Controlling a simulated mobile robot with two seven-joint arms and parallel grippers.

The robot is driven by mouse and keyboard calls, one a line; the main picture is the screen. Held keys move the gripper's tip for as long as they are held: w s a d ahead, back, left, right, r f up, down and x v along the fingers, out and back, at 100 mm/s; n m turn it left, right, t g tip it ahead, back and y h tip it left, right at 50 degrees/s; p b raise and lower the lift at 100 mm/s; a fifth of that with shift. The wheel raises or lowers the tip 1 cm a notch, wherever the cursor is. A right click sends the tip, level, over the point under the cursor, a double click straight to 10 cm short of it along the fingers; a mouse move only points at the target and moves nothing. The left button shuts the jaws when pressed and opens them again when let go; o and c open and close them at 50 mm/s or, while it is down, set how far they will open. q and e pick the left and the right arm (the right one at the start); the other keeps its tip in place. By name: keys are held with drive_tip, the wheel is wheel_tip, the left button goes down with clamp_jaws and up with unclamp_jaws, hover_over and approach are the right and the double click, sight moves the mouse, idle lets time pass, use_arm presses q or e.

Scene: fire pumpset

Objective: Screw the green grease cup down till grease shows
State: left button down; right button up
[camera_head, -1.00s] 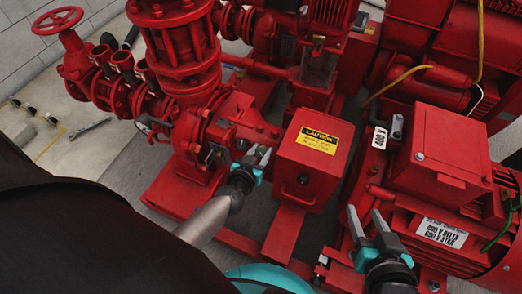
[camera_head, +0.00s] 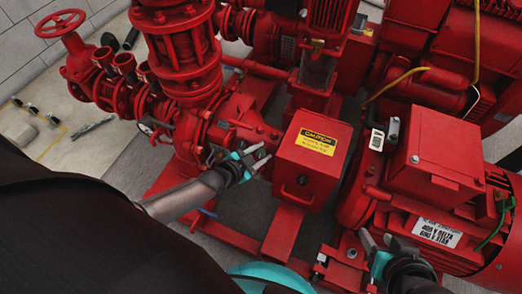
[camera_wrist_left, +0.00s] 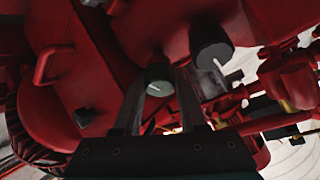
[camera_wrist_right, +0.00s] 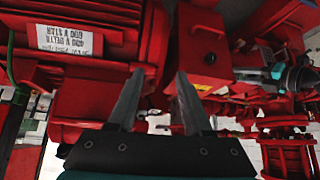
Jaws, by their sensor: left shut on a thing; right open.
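The green grease cup (camera_wrist_left: 158,82) shows in the left wrist view as a small dark-green round cap with a pale mark on its face. It sits between the fingertips of my left gripper (camera_wrist_left: 158,78), which is shut on it. In the head view my left gripper (camera_head: 256,155) is at the red pump housing, just left of the red box with the caution label; I cannot make out the cup there. My right gripper (camera_head: 378,241) is open and empty in front of the red motor; its parted fingers (camera_wrist_right: 158,80) show in the right wrist view.
The red caution box (camera_head: 313,157) stands right of my left gripper. The red motor with its terminal box (camera_head: 437,150) fills the right side. Red valves and pipes (camera_head: 110,75) stand at the left. A dark grey cylinder (camera_wrist_left: 209,46) protrudes beside the cup. A tool lies on the pale floor (camera_head: 93,128).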

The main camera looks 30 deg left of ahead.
use_arm(q)
drive_tip(key=shift+m+g+h+p, duration=0.2)
drive_tip(key=shift+m+g+h, duration=0.15)
drive_tip(key=shift+m, duration=0.8)
drive_tip(key=shift+m+g+h+p, duration=0.25)
drive_tip(key=shift+m+g, duration=0.1)
drive_tip(key=shift+m, duration=0.8)
use_arm(e)
drive_tip(key=shift+s+d+r+g+h, duration=0.25)
drive_tip(key=shift+s+d+g+h, duration=0.15)
drive_tip(key=shift+s+d+g, duration=0.55)
drive_tip(key=shift+s+d, duration=0.1)
drive_tip(key=shift+d, duration=0.05)
use_arm(q)
drive_tip(key=shift+c, duration=2.3)
unclamp_jaws()
